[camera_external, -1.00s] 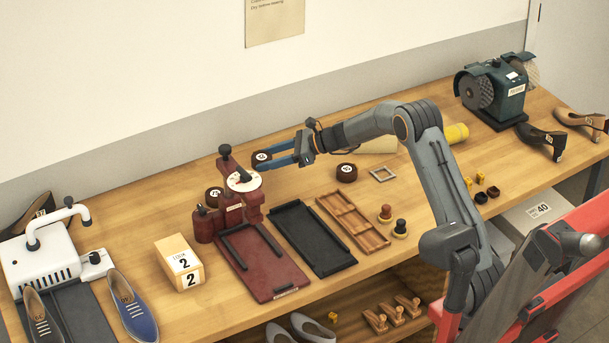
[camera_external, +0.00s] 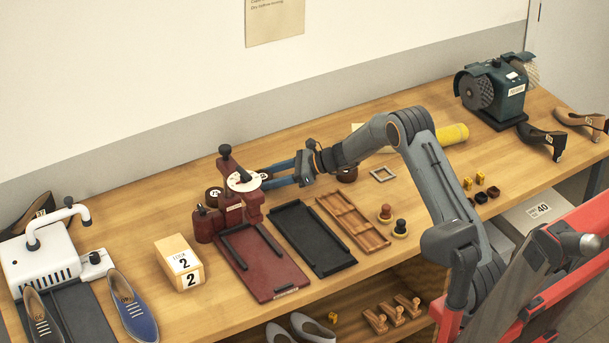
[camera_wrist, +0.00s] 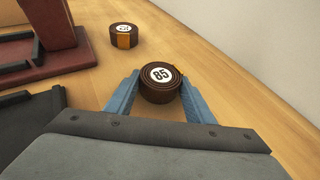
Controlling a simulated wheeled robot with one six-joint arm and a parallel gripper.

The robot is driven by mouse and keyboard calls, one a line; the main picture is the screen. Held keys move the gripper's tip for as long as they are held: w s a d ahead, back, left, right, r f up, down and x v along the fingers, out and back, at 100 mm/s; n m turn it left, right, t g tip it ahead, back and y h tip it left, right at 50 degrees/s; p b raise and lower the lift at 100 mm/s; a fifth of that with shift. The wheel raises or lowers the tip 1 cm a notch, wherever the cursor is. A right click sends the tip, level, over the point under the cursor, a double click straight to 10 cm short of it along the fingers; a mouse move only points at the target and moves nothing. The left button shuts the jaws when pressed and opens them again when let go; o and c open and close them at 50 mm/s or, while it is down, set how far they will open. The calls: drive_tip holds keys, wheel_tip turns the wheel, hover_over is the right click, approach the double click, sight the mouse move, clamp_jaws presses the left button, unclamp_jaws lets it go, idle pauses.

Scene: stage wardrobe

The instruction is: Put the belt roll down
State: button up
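A dark brown belt roll with a round white label reading 85 (camera_wrist: 161,84) sits between my gripper's blue fingertips in the wrist view. Both fingers of my gripper (camera_wrist: 160,80) appear to press on its sides. In the external view my gripper (camera_external: 265,177) is low over the bench, right of the dark red press (camera_external: 230,208), and the roll is mostly hidden by the fingers and press. I cannot tell whether its underside touches the wood.
Another belt roll with an orange band (camera_wrist: 123,36) stands beyond, near the press. A third roll (camera_external: 347,174) sits under my arm. A black tray (camera_external: 312,238) and a wooden divided tray (camera_external: 352,222) lie in front. Bare bench lies behind the gripper.

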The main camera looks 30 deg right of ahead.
drive_tip(key=o, duration=0.4)
drive_tip(key=shift+o, duration=0.2)
drive_tip(key=shift+r, duration=0.25)
drive_tip(key=b+v, duration=0.1)
drive_tip(key=v, duration=1.1)
drive_tip(key=shift+f, duration=0.1)
